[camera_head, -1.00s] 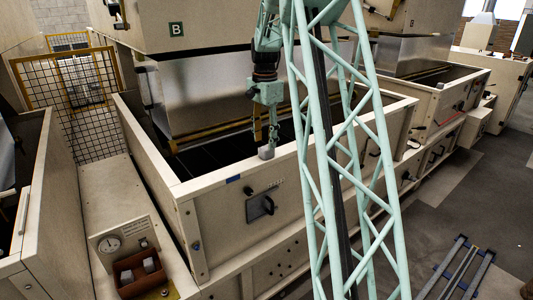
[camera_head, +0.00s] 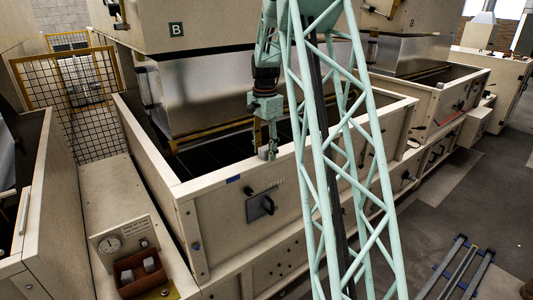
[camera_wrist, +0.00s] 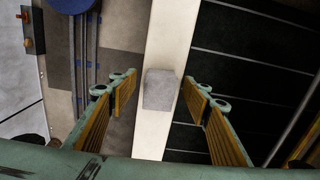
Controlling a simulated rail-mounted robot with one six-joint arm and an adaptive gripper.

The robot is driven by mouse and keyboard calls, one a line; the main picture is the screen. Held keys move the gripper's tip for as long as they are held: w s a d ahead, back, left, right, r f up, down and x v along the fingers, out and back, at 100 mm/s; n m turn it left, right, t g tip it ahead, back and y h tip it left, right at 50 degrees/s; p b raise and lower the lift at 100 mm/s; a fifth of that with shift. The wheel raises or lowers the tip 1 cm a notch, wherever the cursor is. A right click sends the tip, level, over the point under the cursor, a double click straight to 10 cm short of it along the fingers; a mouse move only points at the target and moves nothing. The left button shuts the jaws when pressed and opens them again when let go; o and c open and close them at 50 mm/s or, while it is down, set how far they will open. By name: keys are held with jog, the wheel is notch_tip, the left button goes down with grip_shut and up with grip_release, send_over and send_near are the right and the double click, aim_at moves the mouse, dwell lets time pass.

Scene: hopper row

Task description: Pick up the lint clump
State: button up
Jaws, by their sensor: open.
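The lint clump (camera_wrist: 160,89) is a small grey block resting on the pale top edge of the hopper's front wall. In the wrist view it sits midway between the two fingers of my gripper (camera_wrist: 160,88), with a gap on each side. In the head view my gripper (camera_head: 267,145) points down at the hopper wall rim, and the clump (camera_head: 263,153) is partly covered by the fingers. The gripper is open and holds nothing.
The hopper wall rim (camera_wrist: 150,133) is narrow, with the dark slatted hopper inside (camera_wrist: 240,60) on one side and the floor on the other. A red-brown box (camera_head: 140,271) with pale grey blocks stands at the lower left. A wire mesh guard (camera_head: 75,120) stands behind.

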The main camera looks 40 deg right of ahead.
aim_at(265, 148)
dwell(0.4)
jog(key=c, duration=0.8)
jog(key=shift+r, duration=0.15)
jog(key=shift+r, duration=1.6)
jog(key=s+a+r+b, duration=0.1)
jog(key=s+a+b, duration=0.1)
jog(key=s+a, duration=0.6)
jog(key=s, duration=0.5)
jog(key=shift+s+r, duration=0.3)
jog(key=shift+s, duration=0.05)
jog(key=shift+a, duration=0.15)
